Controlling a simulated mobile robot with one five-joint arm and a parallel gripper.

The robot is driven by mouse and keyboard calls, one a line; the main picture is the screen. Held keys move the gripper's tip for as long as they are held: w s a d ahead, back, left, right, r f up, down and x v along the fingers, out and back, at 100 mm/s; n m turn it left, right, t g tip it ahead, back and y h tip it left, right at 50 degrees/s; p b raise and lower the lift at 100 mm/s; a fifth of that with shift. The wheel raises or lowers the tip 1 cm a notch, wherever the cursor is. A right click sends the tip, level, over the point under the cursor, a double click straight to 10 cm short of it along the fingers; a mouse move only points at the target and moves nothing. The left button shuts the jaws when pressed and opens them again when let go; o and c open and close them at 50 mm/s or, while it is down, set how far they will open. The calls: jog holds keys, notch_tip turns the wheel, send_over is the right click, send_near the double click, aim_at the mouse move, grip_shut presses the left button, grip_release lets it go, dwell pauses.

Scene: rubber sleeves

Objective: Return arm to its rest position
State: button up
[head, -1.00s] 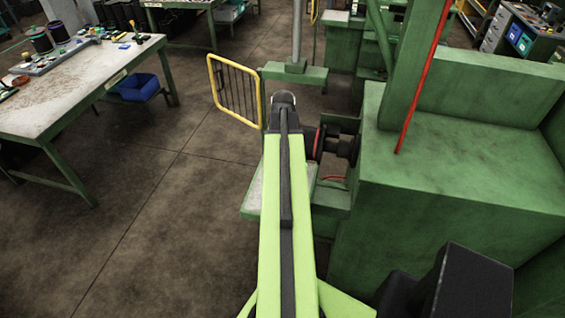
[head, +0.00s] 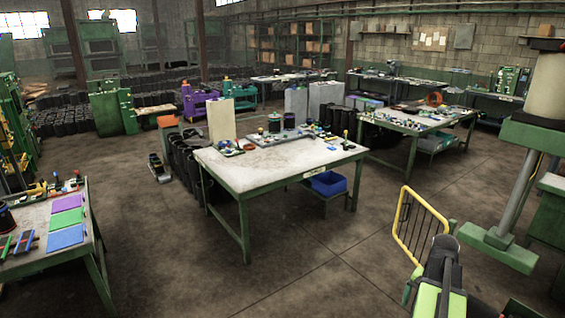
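My arm (head: 437,290) shows at the bottom right of the head view, as a light green link with a dark joint at its far end. It points forward, in front of a yellow-framed guard (head: 421,226). My gripper is not in the head view, so what it holds cannot be seen.
A worktable (head: 270,170) with parts on it stands mid-floor, with a blue bin (head: 328,183) beneath. A table with coloured mats (head: 66,219) is at the left. A green machine with a column (head: 515,190) stands at the right. Floor between is clear.

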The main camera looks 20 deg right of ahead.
jog(key=w+a+f+n+b, duration=0.3)
jog(key=w+a+f+b, duration=0.3)
jog(key=w+a, duration=0.5)
jog(key=w+a+f+n+b, duration=0.1)
jog(key=a+f+n+b, duration=0.2)
jog(key=a, duration=0.8)
jog(key=w+a+f+n+b, duration=0.1)
jog(key=a+f+n+b, duration=0.1)
jog(key=a, duration=0.8)
jog(key=w+a+f+n+b, duration=0.2)
jog(key=a+f, duration=0.4)
jog(key=a, duration=0.5)
jog(key=n+b, duration=0.1)
jog(key=n, duration=0.1)
jog(key=shift+a+n+h+b, duration=0.3)
jog(key=shift+a+b, duration=0.05)
jog(key=shift+w, duration=0.1)
jog(key=shift+c, duration=0.5)
